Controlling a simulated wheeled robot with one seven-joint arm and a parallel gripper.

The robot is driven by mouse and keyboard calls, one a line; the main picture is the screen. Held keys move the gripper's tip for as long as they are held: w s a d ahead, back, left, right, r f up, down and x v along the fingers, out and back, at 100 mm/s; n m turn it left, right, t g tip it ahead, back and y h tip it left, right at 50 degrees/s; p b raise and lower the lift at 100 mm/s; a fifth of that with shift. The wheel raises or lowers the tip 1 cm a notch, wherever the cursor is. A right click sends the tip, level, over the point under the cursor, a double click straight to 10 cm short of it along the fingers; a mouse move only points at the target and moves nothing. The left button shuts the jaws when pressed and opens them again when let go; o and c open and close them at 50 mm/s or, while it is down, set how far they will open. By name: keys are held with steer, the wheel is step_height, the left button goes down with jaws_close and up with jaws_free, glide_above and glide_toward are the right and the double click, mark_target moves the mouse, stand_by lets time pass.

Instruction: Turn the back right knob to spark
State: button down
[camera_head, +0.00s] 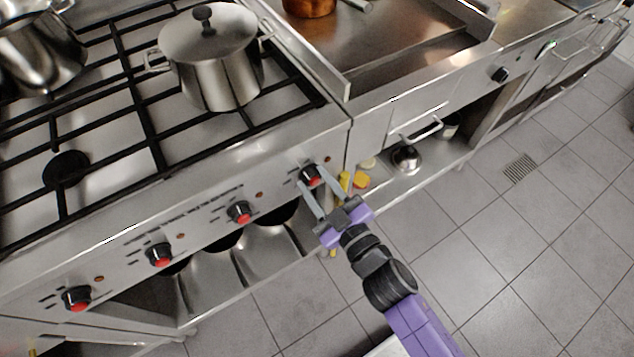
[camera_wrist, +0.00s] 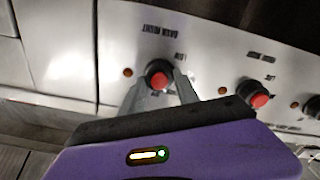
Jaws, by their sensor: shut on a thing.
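The rightmost knob on the stove's front panel (camera_head: 311,176) is black with a red face. My gripper (camera_head: 316,188) reaches it from the front, with one finger on each side, shut on the knob. In the wrist view the same knob (camera_wrist: 159,76) sits between my fingertips (camera_wrist: 160,88), and the panel label above it appears upside down and reads "BACK RIGHT". The pointer position of the knob is too small to tell.
Three more black-and-red knobs run along the panel to the left, the nearest being this one (camera_head: 240,212). A lidded steel pot (camera_head: 222,85) stands on the black grates. Below right is a shelf with small items (camera_head: 407,158). The tiled floor (camera_head: 480,230) in front is clear.

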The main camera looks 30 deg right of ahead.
steer(key=shift+n, duration=0.4)
steer(key=c, duration=0.9)
jaws_free()
steer(key=s+b, duration=0.1)
steer(key=s, duration=0.7)
steer(key=shift+w, duration=0.1)
steer(key=s+r+m+g+p, duration=0.1)
steer(key=s+r, duration=0.4)
steer(key=s, duration=0.5)
steer(key=s+r+m+g+p, duration=0.2)
steer(key=s+r+m, duration=0.2)
steer(key=s, duration=0.5)
steer(key=shift+s+r+m+p, duration=0.4)
steer(key=shift+r, duration=0.45)
